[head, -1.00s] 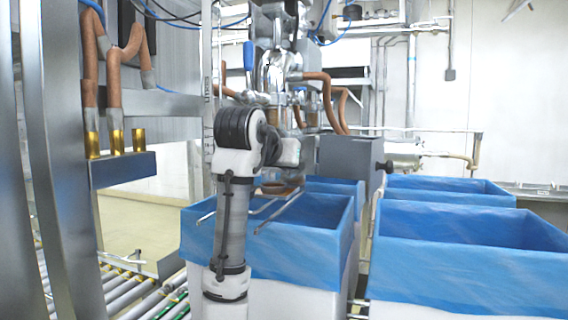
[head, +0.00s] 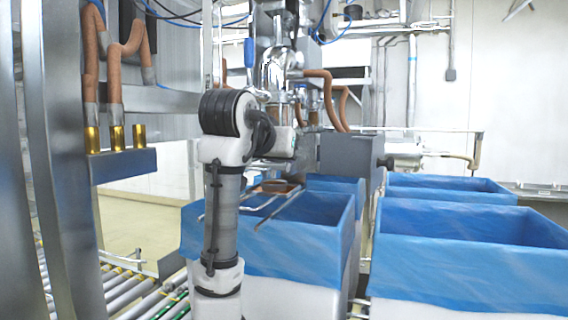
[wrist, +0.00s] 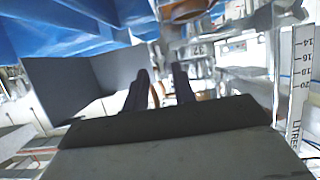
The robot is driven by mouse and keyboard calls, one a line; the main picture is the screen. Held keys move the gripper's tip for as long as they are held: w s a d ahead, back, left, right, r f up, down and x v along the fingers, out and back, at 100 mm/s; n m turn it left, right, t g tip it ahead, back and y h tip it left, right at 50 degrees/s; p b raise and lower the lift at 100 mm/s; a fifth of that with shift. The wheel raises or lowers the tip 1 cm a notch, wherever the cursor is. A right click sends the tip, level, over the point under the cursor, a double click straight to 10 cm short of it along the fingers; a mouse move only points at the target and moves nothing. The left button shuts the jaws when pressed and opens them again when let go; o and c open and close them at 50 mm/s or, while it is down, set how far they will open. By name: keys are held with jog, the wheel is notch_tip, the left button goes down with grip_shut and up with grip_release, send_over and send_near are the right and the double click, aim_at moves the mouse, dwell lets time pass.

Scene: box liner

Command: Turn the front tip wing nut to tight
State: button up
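My gripper (wrist: 161,78) shows in the wrist view with its two dark fingers apart and a gap between them. A thin copper-coloured curved piece shows in the gap, farther off; I see no contact. In the head view my own arm hides the fingers. The shiny metal filling machine (head: 279,68) stands just behind and above my wrist. I cannot make out the front tip wing nut in either view; it is hidden or too small to tell.
Blue-lined boxes (head: 470,275) stand at right, another (head: 290,262) behind my arm. A grey box (head: 345,156) sits beside the machine. Copper pipes (head: 325,88) curve nearby. Metal rods (head: 280,209) cross the near box. A roller conveyor (head: 140,300) lies at lower left.

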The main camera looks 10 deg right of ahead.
jog(key=b+v, duration=0.1)
jog(key=v, duration=0.9)
jog(key=shift+b, duration=0.4)
